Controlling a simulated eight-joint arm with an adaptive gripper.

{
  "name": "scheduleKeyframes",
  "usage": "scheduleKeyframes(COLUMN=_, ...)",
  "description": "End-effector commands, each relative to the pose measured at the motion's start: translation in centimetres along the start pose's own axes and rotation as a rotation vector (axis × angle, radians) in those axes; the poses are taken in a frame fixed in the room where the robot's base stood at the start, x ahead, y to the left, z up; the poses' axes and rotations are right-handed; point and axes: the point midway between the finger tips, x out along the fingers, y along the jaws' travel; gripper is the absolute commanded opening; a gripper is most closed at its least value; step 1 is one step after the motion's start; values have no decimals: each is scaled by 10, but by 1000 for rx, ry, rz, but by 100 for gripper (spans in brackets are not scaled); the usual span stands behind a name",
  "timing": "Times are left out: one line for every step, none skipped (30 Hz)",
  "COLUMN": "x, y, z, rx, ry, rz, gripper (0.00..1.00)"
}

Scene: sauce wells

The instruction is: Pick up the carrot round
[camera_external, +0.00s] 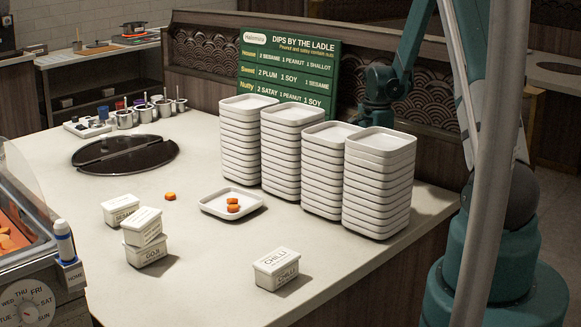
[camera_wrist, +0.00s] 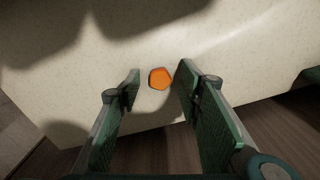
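An orange carrot round (camera_wrist: 160,78) lies on the pale counter in the wrist view, ahead of and between my fingertips. My gripper (camera_wrist: 158,92) is open, with one green finger to each side and nothing between its pads. In the external view one carrot round (camera_external: 170,196) lies on the bare counter, and two more carrot rounds (camera_external: 233,204) are on a small white square plate (camera_external: 247,201). My gripper's fingers are hidden behind the plate stacks there. I cannot tell whether the wrist-view round shows in the external view.
Tall stacks of white plates (camera_external: 325,175) stand between the external camera and my gripper. White labelled tubs (camera_external: 277,270), a dark round lid (camera_external: 125,153) and a menu board (camera_external: 287,72) are also on the counter (camera_external: 210,275). A counter edge is close in the wrist view.

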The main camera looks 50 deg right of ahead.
Motion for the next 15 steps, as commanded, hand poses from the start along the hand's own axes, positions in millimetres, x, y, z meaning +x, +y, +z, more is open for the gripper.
scheduleKeyframes(x=0, y=0, z=0, rx=0, ry=0, rz=0, gripper=36)
scheduleKeyframes(x=0, y=0, z=0, rx=0, ry=0, rz=0, gripper=36)
scheduleKeyframes(x=0, y=0, z=0, rx=0, ry=0, rz=0, gripper=36)
scheduleKeyframes(x=0, y=0, z=0, rx=0, ry=0, rz=0, gripper=36)
scheduleKeyframes(x=0, y=0, z=0, rx=0, ry=0, rz=0, gripper=36)
scheduleKeyframes(x=0, y=0, z=0, rx=0, ry=0, rz=0, gripper=36)
scheduleKeyframes(x=0, y=0, z=0, rx=0, ry=0, rz=0, gripper=36)
scheduleKeyframes(x=0, y=0, z=0, rx=0, ry=0, rz=0, gripper=36)
scheduleKeyframes(x=0, y=0, z=0, rx=0, ry=0, rz=0, gripper=36)
scheduleKeyframes(x=0, y=0, z=0, rx=0, ry=0, rz=0, gripper=36)
scheduleKeyframes(x=0, y=0, z=0, rx=0, ry=0, rz=0, gripper=36)
scheduleKeyframes(x=0, y=0, z=0, rx=0, ry=0, rz=0, gripper=36)
scheduleKeyframes(x=0, y=0, z=0, rx=0, ry=0, rz=0, gripper=35)
scheduleKeyframes(x=0, y=0, z=0, rx=0, ry=0, rz=0, gripper=31)
scheduleKeyframes(x=0, y=0, z=0, rx=0, ry=0, rz=0, gripper=25)
